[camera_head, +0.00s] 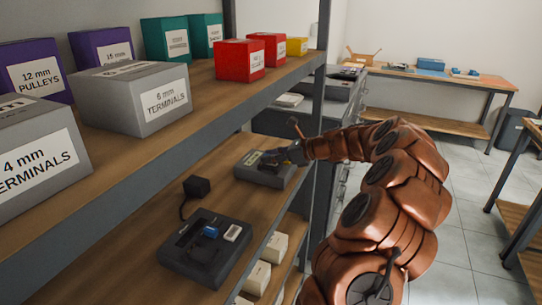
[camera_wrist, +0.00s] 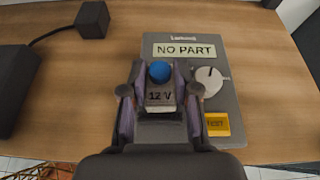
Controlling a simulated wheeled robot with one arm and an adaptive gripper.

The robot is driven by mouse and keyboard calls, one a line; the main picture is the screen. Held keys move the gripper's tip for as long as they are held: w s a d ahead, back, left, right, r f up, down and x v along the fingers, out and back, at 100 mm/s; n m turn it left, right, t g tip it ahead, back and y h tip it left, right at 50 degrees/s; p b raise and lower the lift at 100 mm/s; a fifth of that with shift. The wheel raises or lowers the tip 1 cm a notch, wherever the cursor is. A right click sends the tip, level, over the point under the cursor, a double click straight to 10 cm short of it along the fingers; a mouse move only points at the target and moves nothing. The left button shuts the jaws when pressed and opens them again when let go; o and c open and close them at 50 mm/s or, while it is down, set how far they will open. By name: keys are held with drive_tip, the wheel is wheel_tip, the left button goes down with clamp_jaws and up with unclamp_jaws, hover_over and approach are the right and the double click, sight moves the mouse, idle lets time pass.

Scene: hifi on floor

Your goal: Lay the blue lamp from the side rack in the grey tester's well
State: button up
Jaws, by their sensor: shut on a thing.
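My gripper (camera_wrist: 159,88) is shut on a lamp with a blue dome (camera_wrist: 160,71) and a pale body marked "12 V". In the head view my gripper (camera_head: 278,157) is at the tester (camera_head: 262,176) on the middle shelf. The tester has a "NO PART" display (camera_wrist: 187,50), a white dial (camera_wrist: 209,82) and a yellow button (camera_wrist: 217,124). Its well is hidden under my gripper and the lamp. I cannot tell whether the lamp touches the tester.
A dark box (camera_head: 190,262) with a blue piece (camera_head: 211,231) and a white piece (camera_head: 232,232) on top stands nearer on the same shelf, cabled to a black cube (camera_head: 196,187). The upper shelf (camera_head: 200,100) holds labelled boxes. A rack post (camera_head: 318,120) stands close to my arm.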

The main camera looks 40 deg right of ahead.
drive_tip(key=shift+f+p, duration=0.45)
drive_tip(key=shift+p, duration=0.2)
idle(1.6)
drive_tip(key=o, duration=1)
drive_tip(key=shift+r, duration=0.15)
drive_tip(key=shift+r+p, duration=3.3)
drive_tip(key=shift+r, duration=0.1)
drive_tip(key=shift+a, duration=0.1)
